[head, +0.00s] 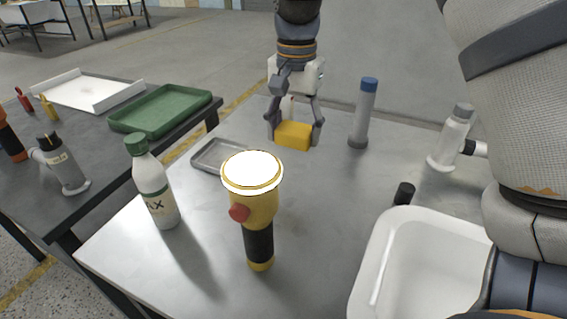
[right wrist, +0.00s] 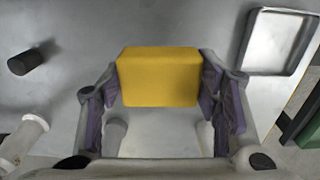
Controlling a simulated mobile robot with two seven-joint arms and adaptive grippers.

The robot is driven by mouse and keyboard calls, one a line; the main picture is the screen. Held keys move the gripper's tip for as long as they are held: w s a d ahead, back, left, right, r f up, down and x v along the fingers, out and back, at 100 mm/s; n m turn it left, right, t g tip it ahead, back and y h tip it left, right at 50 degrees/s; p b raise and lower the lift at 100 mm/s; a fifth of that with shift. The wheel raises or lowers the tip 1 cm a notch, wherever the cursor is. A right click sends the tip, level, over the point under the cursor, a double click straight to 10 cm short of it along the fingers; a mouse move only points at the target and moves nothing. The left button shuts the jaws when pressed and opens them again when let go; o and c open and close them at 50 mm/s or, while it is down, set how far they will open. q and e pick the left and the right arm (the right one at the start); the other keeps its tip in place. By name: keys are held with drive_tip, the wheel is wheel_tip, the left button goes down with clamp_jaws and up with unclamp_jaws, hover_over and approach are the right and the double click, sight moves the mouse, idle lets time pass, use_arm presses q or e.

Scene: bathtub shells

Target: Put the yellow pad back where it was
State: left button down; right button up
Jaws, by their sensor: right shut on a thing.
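The yellow pad (head: 293,136) is a small block held between the fingers of my right gripper (head: 294,130), at the far part of the near grey table. In the right wrist view the pad (right wrist: 158,77) sits squarely between both finger pads of the gripper (right wrist: 158,90), which press on its sides. I cannot tell whether the pad touches the table or hangs just above it. A small grey tray (head: 222,155) lies left of the gripper; it also shows empty in the right wrist view (right wrist: 251,42). My left gripper is not in view.
A yellow flashlight (head: 258,205) and a white bottle (head: 152,185) stand at the front. A blue-capped cylinder (head: 364,115) stands right of the gripper. The left table holds a green tray (head: 160,112).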

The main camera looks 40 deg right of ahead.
sight(294, 181)
wheel_tip(294, 181, down, 10)
drive_tip(key=shift+s+r+b, duration=0.1)
drive_tip(key=shift+s+b, duration=0.05)
drive_tip(key=shift+b, duration=0.25)
drive_tip(key=o, duration=1.1)
drive_tip(key=shift+o, duration=0.2)
wheel_tip(294, 181, up, 12)
drive_tip(key=shift+a+r+p, duration=0.1)
drive_tip(key=shift+p, duration=0.4)
